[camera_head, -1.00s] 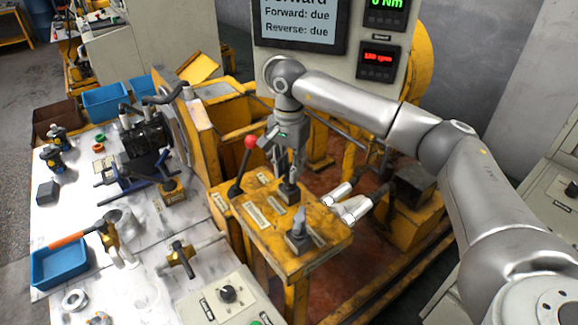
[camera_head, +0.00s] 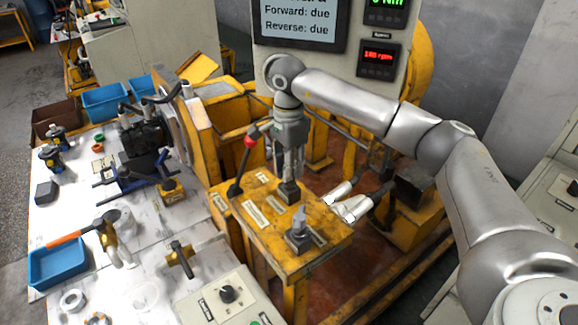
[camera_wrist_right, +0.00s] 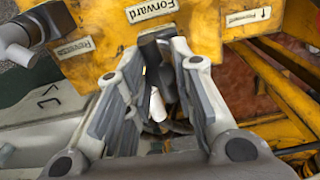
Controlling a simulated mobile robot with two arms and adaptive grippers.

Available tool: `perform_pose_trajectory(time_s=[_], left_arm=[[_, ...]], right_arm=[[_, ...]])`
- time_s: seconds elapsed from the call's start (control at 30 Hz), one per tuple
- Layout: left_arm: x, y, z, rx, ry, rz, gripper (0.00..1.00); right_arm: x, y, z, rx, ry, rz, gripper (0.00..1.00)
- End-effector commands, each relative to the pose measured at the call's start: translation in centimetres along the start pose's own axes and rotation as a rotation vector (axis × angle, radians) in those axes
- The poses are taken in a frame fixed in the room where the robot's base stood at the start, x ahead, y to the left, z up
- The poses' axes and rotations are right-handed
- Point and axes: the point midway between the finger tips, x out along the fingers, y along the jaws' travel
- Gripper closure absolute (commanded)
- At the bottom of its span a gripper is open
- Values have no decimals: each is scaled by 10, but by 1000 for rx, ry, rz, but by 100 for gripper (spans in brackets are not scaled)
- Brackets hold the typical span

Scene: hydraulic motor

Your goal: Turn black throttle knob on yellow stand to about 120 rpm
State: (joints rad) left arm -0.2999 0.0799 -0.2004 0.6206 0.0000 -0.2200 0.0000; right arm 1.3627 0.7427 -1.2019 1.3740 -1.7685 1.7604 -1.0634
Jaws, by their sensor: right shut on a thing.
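The yellow stand (camera_head: 262,232) carries labels and several controls. My right gripper (camera_head: 289,180) points down at its back middle, with its fingers shut around the black throttle knob (camera_head: 289,193), which is mostly hidden by them. In the right wrist view, a dark upright part of the knob (camera_wrist_right: 151,52) shows between the fingers, beside the "Forward" label. A red rpm readout (camera_head: 378,57) glows on the panel behind; its digits are too small to read surely. My left gripper is not in view.
A red-ball lever (camera_head: 249,141) stands just left of my right gripper. A grey-topped control (camera_head: 299,232) on a dark base stands in front. Silver fittings (camera_head: 348,204) lie close on the right. A cluttered white bench (camera_head: 150,245) is at left.

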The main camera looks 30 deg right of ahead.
Motion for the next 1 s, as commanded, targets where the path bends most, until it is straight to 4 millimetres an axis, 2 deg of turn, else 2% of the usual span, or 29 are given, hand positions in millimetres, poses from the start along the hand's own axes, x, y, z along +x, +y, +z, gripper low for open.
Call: perform_pose_trajectory(time_s=[0.4, 1.0], left_arm=[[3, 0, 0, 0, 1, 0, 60], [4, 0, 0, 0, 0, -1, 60]], right_arm=[[0, -1, 1, 261, -2, 1, 100], [0, -1, 1, 332, -1, 0, 100]])
